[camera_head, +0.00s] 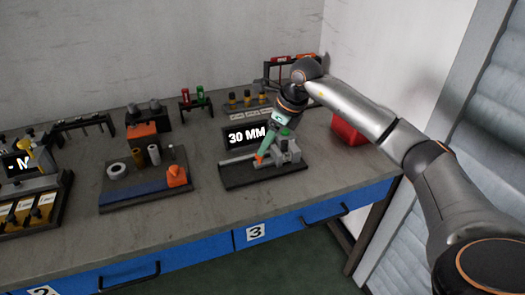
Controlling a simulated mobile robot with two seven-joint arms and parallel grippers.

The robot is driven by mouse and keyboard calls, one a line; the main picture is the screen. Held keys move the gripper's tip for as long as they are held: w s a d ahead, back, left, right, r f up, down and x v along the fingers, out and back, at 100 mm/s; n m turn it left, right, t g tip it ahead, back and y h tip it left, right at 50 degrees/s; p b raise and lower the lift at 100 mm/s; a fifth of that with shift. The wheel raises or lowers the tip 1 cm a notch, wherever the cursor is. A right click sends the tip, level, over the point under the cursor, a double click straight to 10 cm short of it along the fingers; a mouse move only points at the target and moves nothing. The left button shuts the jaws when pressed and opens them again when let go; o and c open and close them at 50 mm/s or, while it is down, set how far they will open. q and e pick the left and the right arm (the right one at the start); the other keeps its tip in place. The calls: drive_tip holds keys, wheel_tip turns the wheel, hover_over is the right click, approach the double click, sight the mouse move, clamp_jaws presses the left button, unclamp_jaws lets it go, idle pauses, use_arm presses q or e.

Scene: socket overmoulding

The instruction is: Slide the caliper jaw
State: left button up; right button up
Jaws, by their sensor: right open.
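The caliper station is a dark base (238,180) with a grey metal caliper (290,156) along it, near the right end of the bench. A black display (246,135) behind it reads "30 MM". My right gripper (263,156) reaches down over the caliper from behind, with teal and orange parts showing. Its fingertips are small in the picture, beside the caliper's jaw area. I cannot tell whether they touch the jaw. The gripper hides part of the caliper. My left gripper is not in view.
A blue-topped board (145,193) with rings, cylinders and an orange block stands to the left. A second display station (35,200) is at the far left edge. Red and green tools stand in a rack (195,100) behind. A red bin (347,132) lies to the right. The bench front is clear.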

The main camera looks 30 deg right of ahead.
sight(267, 158)
drive_tip(key=shift+x, duration=2)
drive_tip(key=shift+c, duration=0.4)
clamp_jaws()
